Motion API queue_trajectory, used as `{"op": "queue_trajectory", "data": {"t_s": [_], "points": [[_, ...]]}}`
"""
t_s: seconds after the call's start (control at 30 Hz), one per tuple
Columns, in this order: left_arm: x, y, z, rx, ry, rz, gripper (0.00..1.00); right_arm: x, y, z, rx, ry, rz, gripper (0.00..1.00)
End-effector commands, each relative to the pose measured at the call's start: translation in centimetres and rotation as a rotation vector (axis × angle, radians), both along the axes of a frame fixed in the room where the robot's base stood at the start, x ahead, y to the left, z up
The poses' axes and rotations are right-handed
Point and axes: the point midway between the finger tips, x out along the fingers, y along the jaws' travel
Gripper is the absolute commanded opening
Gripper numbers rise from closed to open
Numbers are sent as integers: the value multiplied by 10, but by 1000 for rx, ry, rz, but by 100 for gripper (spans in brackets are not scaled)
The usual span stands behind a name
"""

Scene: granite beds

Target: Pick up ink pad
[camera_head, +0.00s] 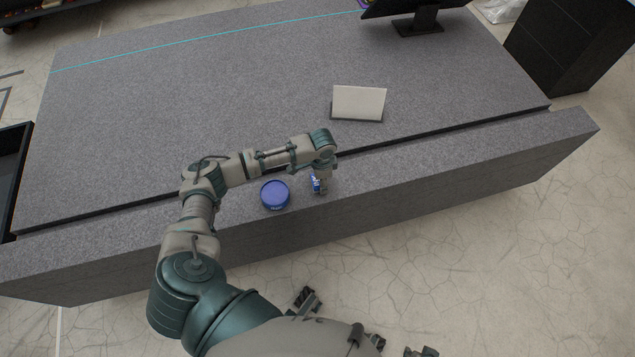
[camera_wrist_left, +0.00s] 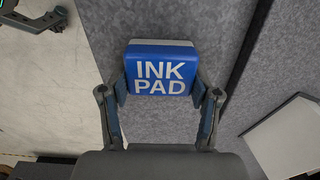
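The blue ink pad (camera_wrist_left: 162,72) with white lettering lies in the middle of the left wrist view. It also shows in the head view (camera_head: 315,183), on the bench's front ledge, partly hidden by my gripper. My left gripper (camera_head: 321,185) is over it, pointing down. In the left wrist view its fingers (camera_wrist_left: 160,91) are spread wide, one on each side of the ink pad. Both fingertips are close against its sides; I cannot tell whether they touch. I cannot make out a right gripper for certain; dark parts at the head view's bottom edge are unclear.
A round blue tin (camera_head: 275,195) stands on the ledge just left of the ink pad. A pale flat panel (camera_head: 358,102) stands on the grey granite bench (camera_head: 200,90), with a monitor (camera_head: 417,20) at the back. A dark gap separates bench and ledge. The ledge's right part is clear.

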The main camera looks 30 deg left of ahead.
Motion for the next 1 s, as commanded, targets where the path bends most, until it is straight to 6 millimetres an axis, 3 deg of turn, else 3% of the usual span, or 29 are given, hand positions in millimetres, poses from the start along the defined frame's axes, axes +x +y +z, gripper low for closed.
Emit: {"op": "queue_trajectory", "data": {"t_s": [0.47, 0.8, 1.0], "points": [[0, 0, 8, 0, -1, 0, 41, 1, -1, 2, -3, -3, 2, 40], [1, 0, 75, -1, -5, 0, 40, 6, 0, -50, -8, 34, 2, 40], [0, -1, 98, 1, -1, 0, 40, 7, 0, -70, -6, 38, 5, 40]]}}
